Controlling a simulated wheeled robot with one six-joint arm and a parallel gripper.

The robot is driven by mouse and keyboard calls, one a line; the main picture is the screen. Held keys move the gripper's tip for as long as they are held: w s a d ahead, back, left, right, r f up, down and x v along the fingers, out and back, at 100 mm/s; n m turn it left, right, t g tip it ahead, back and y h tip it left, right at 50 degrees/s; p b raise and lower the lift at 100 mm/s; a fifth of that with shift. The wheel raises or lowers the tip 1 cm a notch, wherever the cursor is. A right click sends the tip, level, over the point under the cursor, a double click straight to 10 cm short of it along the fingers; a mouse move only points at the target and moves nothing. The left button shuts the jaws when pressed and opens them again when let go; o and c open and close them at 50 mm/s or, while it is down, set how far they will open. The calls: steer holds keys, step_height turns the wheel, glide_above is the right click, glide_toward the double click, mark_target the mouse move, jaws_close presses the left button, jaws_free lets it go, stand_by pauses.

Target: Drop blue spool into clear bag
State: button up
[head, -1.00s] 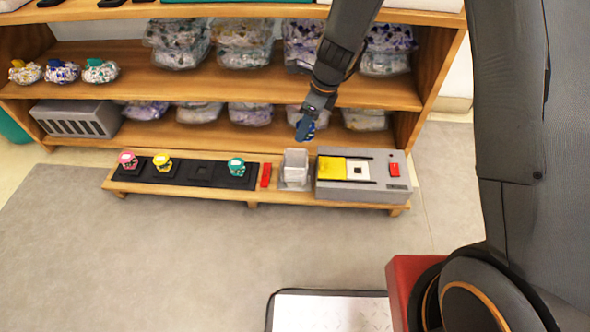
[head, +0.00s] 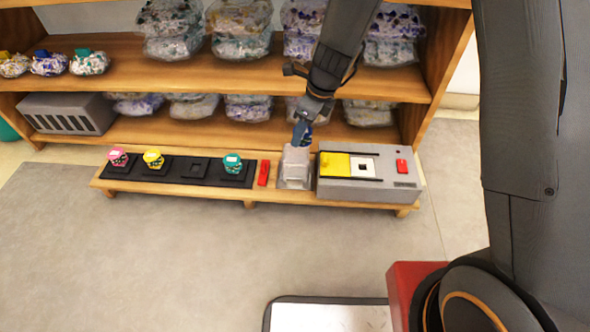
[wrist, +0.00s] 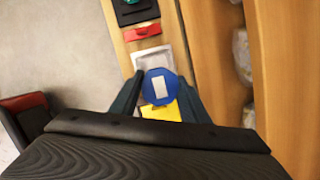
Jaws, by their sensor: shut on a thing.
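My gripper (head: 301,136) is shut on the blue spool (head: 305,131), above the back of the clear bag (head: 295,165). The bag stands open and upright on a grey base on the low wooden bench. In the wrist view the spool (wrist: 160,87) shows as a blue disc with a white label between the fingers of my gripper (wrist: 158,97). The bag's pale rim (wrist: 153,58) shows just beyond the spool there, partly hidden by it. I cannot tell whether the spool touches the bag.
The grey machine (head: 368,188) with a yellow plate and red button stands right of the bag. A red piece (head: 263,173) lies left of it. Pink (head: 118,157), yellow (head: 153,159) and teal (head: 232,163) spools sit on black bases. Shelves (head: 220,135) with filled bags rise behind.

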steer(key=shift+f+b, duration=0.3)
steer(key=shift+f, duration=0.15)
steer(key=o, duration=1.2)
steer(key=shift+r, duration=0.1)
steer(key=p+v, duration=0.5)
steer(key=v, duration=0.2)
steer(key=shift+r, duration=0.4)
